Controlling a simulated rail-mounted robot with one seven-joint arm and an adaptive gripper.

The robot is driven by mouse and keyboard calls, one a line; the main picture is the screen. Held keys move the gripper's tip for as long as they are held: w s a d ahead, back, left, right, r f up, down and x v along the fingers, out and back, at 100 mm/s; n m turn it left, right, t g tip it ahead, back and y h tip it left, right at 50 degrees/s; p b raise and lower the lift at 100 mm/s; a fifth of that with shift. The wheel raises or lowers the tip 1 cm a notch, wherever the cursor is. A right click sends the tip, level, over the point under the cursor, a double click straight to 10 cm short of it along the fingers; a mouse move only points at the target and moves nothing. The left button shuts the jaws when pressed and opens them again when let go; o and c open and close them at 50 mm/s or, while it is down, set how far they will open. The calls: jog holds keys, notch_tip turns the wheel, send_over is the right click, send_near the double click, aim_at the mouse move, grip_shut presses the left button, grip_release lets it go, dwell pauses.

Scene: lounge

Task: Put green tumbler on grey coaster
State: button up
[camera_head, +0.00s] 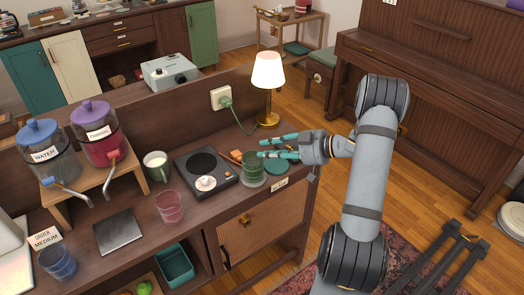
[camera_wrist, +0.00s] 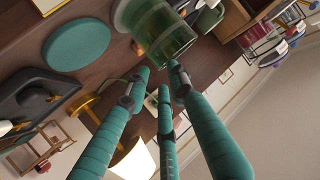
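The green tumbler (camera_head: 253,166) is a clear green glass standing upright near the right end of the dark wooden counter. It appears to rest on the grey coaster (camera_head: 251,183), whose rim shows around its base. In the wrist view the tumbler (camera_wrist: 160,38) lies just beyond my fingertips, with part of the grey coaster (camera_wrist: 123,14) behind its base. My gripper (camera_head: 262,147) has teal fingers pointing left at the tumbler's upper right. In the wrist view the fingers (camera_wrist: 158,76) are spread with nothing held between them. Any light contact with the glass cannot be told.
A green coaster (camera_head: 277,167) lies just right of the tumbler. A dark hot plate (camera_head: 206,170) with a small white item is to the left. A pink glass (camera_head: 169,206), a green mug (camera_head: 156,165) and a lit lamp (camera_head: 268,75) stand nearby.

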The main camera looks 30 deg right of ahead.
jog(key=v, duration=0.9)
jog(key=shift+s, duration=0.2)
jog(key=shift+d, duration=0.1)
jog(key=x, duration=1.2)
jog(key=shift+w, duration=0.2)
jog(key=shift+r, duration=1.45)
jog(key=shift+s, duration=0.1)
